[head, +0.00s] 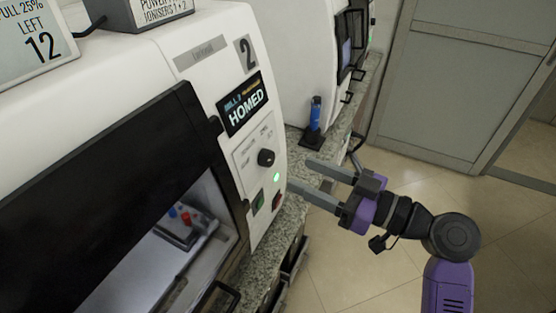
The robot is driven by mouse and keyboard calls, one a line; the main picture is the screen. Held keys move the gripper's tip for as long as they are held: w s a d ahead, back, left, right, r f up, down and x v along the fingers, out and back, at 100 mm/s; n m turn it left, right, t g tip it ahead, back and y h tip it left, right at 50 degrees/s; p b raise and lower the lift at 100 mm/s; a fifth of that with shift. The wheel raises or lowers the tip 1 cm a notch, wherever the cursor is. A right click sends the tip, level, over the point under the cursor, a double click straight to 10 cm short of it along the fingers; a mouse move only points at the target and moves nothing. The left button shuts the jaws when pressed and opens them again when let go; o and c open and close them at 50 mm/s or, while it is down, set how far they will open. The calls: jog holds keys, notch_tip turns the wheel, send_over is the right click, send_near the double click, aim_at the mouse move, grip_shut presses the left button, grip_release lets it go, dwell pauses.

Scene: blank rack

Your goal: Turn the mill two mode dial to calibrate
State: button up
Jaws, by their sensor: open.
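Mill two (185,52) is a white machine marked "2", filling the left and middle of the head view. Its small screen (243,104) reads "HOMED". Below it, the mode dial (265,157) is a round black knob on a light panel; the lettering around it is too small to read. A green light (276,177) glows just under the dial. My gripper (298,174) is open and empty, its two grey fingers pointing left toward the panel. The fingertips are right of the dial, apart from it, with the lower finger near the machine's edge.
Below the dial are a green button (258,202) and a red button (276,200). A blue object in a black stand (314,122) stands on the granite counter (292,142) behind my gripper. Another white machine (306,45) is beyond. Open floor (400,270) lies to the right.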

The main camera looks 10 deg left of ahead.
aim_at(271, 160)
jog(key=p+x, duration=0.2)
jog(key=x, duration=0.5)
jog(key=shift+w+a, duration=0.1)
grip_shut()
